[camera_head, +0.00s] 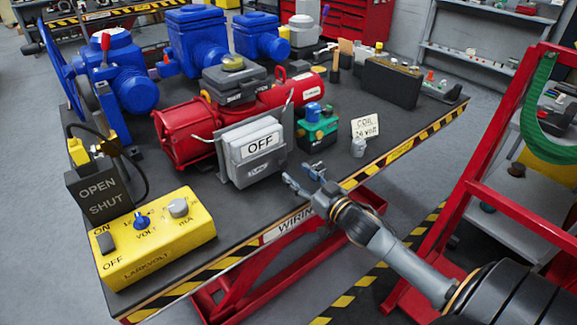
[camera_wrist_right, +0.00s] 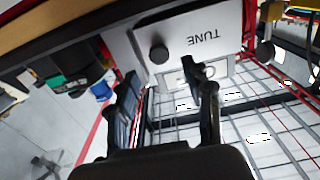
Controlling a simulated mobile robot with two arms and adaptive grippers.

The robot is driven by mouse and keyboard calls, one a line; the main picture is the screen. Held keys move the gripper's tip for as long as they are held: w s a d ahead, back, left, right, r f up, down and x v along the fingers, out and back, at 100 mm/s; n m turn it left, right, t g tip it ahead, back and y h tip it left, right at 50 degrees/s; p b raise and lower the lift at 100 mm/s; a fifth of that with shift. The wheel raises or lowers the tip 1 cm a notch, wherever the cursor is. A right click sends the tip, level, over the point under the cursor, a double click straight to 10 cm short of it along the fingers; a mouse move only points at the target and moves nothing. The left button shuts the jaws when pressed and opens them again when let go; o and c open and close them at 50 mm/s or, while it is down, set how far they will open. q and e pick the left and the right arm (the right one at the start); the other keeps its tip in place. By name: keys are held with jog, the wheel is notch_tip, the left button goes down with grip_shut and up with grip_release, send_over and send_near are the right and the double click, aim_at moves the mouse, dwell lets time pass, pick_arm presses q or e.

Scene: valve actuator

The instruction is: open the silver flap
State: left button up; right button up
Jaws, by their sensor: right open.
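A silver-grey panel (camera_head: 262,169) with a small label sits on the front of the box with a white OFF face (camera_head: 260,145), and looks like the silver flap. It appears shut against the box. My right gripper (camera_head: 297,175) is open and empty, just right of the panel and apart from it, near the table's front edge. In the right wrist view, my right gripper (camera_wrist_right: 160,75) has its fingers spread below a light plate (camera_wrist_right: 225,25) marked TUNE, which carries a dark round knob (camera_wrist_right: 159,53). Whether that plate is the flap I cannot tell. My left gripper is out of view.
A red actuator (camera_head: 185,135) lies left of and behind the box. A green and blue device (camera_head: 317,128) and a COIL card (camera_head: 365,126) stand to its right. A yellow LARKVOLT box (camera_head: 155,237) stands at the front left. Dark table surface (camera_head: 200,190) is bare between them.

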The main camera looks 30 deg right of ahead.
aim_at(285, 164)
jog(key=w, duration=0.4)
jog(key=shift+w+a, duration=0.2)
jog(key=shift+w, duration=0.2)
grip_shut()
